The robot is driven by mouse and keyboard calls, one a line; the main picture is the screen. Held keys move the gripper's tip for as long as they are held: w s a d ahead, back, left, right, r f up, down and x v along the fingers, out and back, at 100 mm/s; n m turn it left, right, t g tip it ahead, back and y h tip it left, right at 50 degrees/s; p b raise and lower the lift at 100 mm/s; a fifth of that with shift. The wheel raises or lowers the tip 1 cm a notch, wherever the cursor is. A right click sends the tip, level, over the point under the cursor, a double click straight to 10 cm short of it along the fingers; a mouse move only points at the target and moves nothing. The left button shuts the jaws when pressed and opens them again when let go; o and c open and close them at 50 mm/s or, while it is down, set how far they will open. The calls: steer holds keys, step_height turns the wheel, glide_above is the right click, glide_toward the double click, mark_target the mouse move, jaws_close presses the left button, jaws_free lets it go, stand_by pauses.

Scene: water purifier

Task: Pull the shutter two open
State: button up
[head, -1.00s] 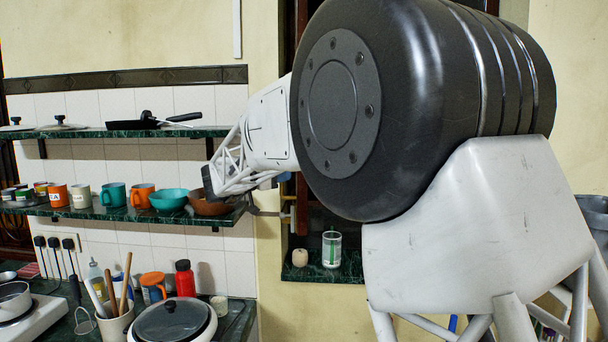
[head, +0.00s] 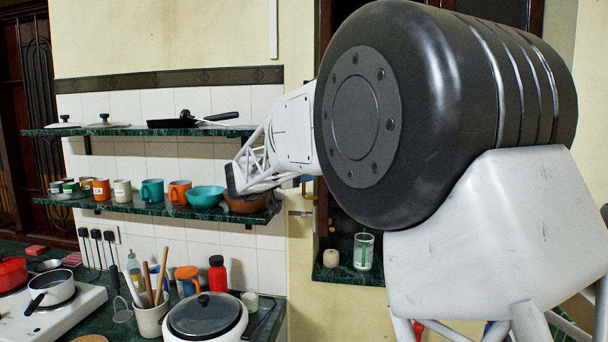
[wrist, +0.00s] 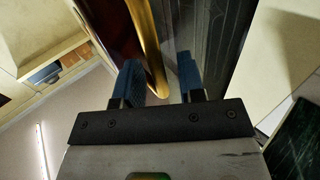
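The window with its shutters is mostly hidden behind my arm in the head view; a strip of dark reddish-brown frame (head: 327,30) shows above it. In the wrist view, a dark red wooden panel (wrist: 103,28), which may be a shutter, stands ahead with a gold-coloured bar or edge (wrist: 147,45) beside it. My gripper (wrist: 160,80) has two blue fingers spread apart. The bar's lower end lies between them in the picture; I cannot tell whether they touch it. Which shutter is number two is not clear. In the head view my fingers are too small to read.
A green marble sill (head: 348,274) below the window holds a glass (head: 363,250) and a small beige pot (head: 331,258). A counter with a lidded cooker (head: 205,318) stands in front.

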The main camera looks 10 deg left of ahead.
steer(key=shift+a, duration=0.1)
steer(key=v, duration=0.7)
steer(key=shift+s+a, duration=0.2)
steer(key=shift+s, duration=0.05)
steer(key=shift+d+r, duration=0.1)
stand_by(0.3)
steer(key=s+d+r+n+t+y, duration=0.2)
steer(key=d+r+n+t+y, duration=0.25)
steer(key=d, duration=0.35)
steer(key=s+d+r+n+t+y, duration=0.3)
steer(key=d+r+y, duration=0.25)
steer(key=d, duration=0.35)
steer(key=s+d+f+g+y, duration=0.1)
steer(key=s+d+f+g, duration=0.4)
steer(key=s, duration=0.9)
steer(key=s+d+f+n+g+y, duration=0.1)
steer(key=s+d+f+g, duration=0.5)
steer(key=s+d+f, duration=0.5)
steer(key=s+d+f+n+g+y, duration=0.1)
steer(key=s+d+f+g, duration=0.4)
steer(key=s+f, duration=1.1)
steer(key=s+d, duration=0.2)
steer(key=d, duration=0.1)
steer(key=shift+s+y, duration=0.3)
steer(key=shift+s, duration=0.1)
